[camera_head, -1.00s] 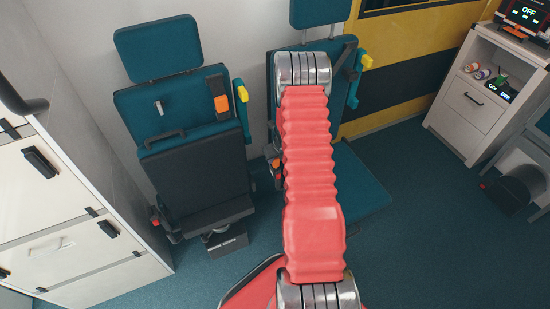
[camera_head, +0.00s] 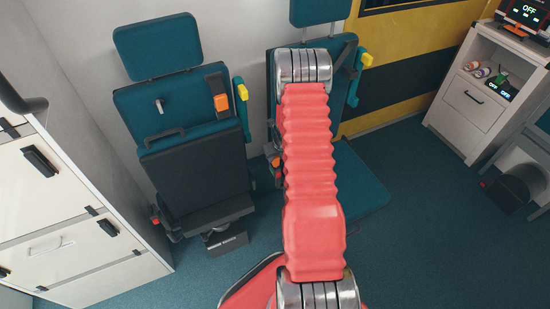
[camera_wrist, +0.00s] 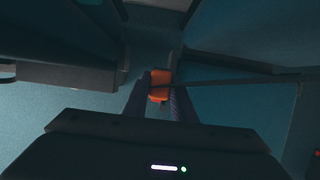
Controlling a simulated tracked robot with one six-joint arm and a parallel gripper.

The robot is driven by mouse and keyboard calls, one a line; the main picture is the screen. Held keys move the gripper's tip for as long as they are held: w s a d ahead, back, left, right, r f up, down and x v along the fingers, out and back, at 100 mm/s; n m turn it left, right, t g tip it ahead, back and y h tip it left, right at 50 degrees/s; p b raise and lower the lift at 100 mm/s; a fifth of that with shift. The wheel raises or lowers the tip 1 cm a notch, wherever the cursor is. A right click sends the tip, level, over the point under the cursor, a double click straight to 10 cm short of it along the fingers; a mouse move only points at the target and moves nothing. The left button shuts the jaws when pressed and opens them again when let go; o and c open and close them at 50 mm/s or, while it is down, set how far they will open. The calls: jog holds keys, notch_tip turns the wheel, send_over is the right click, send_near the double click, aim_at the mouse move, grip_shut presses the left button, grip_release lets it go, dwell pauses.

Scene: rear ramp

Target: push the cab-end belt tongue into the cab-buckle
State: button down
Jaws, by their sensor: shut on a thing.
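My gripper (camera_wrist: 163,100) shows in the wrist view as two dark fingers closed about the lower part of a small orange piece. A dark strap (camera_wrist: 235,81) runs from there to the right, so the held thing looks like the belt tongue; its metal is too dark to make out. I cannot tell whether the orange piece (camera_wrist: 160,84) is part of the tongue or of the cab-buckle. In the head view my arm hides the gripper and tongue. A buckle with an orange-red top (camera_head: 276,162) shows beside the right seat, left of my arm.
The right teal seat (camera_head: 362,185) is partly behind my arm. The left seat (camera_head: 195,165) stands beside it, with a dark folded cushion. White drawers (camera_head: 60,215) stand at far left, a white cabinet (camera_head: 470,105) at right. The floor (camera_head: 410,240) at right is clear.

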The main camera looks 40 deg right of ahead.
jog(key=shift+w+d+r, duration=0.1)
jog(key=shift+w+r, duration=0.05)
jog(key=shift+r, duration=0.45)
jog(key=shift+w+d+r, duration=0.1)
jog(key=shift+r, duration=0.45)
jog(key=shift+s+a+f, duration=0.15)
jog(key=shift+s, duration=0.05)
jog(key=shift+f, duration=0.9)
dwell(1.2)
jog(key=c, duration=1.4)
grip_release()
jog(key=v, duration=1.3)
jog(key=shift+s+r, duration=0.15)
jog(key=shift+r, duration=0.05)
jog(key=shift+a, duration=0.1)
